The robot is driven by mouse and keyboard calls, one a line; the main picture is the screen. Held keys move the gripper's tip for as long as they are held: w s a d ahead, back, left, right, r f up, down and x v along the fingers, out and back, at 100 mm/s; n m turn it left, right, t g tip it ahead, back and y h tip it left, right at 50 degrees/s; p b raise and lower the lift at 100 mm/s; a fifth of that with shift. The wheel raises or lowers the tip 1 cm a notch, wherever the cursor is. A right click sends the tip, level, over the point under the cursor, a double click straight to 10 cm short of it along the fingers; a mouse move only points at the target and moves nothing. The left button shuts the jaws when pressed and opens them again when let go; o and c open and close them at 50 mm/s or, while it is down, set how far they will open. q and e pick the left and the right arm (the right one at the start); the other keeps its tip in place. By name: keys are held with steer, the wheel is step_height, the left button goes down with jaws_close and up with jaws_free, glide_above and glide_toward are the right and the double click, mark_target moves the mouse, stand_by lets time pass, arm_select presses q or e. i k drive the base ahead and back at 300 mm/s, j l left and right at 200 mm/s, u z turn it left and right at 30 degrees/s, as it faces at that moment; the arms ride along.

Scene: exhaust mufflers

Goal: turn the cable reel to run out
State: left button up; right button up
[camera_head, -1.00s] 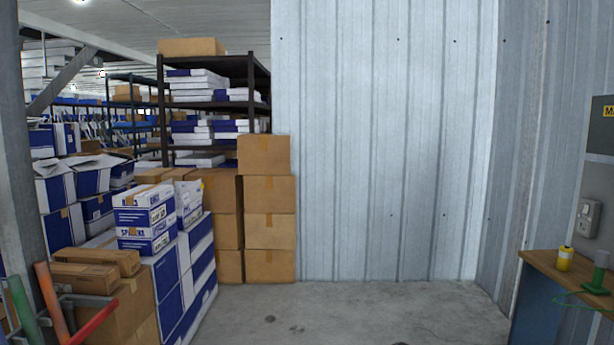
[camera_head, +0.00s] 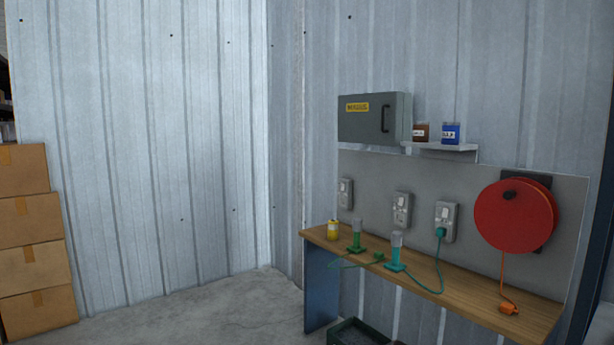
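The cable reel (camera_head: 516,216) is a red disc with a small black knob near its upper left, mounted on a dark plate on the grey wall panel. An orange cable (camera_head: 502,276) hangs from its lower side to an orange plug (camera_head: 509,309) on the wooden bench (camera_head: 455,287). Neither of my grippers is in view, so their distance to the reel cannot be told.
On the bench stand a yellow can (camera_head: 333,230), a green lamp-like item (camera_head: 357,237) and a teal one (camera_head: 396,252) plugged into a wall socket (camera_head: 446,221). A grey cabinet (camera_head: 374,119) hangs above. A dark crate (camera_head: 361,333) sits below.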

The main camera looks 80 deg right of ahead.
mark_target(516, 216)
steer(key=z, duration=3.7)
steer(key=i+l+z, duration=0.1)
steer(key=i+l, duration=0.15)
steer(key=i+l+z, duration=0.1)
steer(key=i, duration=0.35)
steer(key=i+l+z, duration=0.15)
steer(key=i+l, duration=0.1)
steer(key=i, duration=0.1)
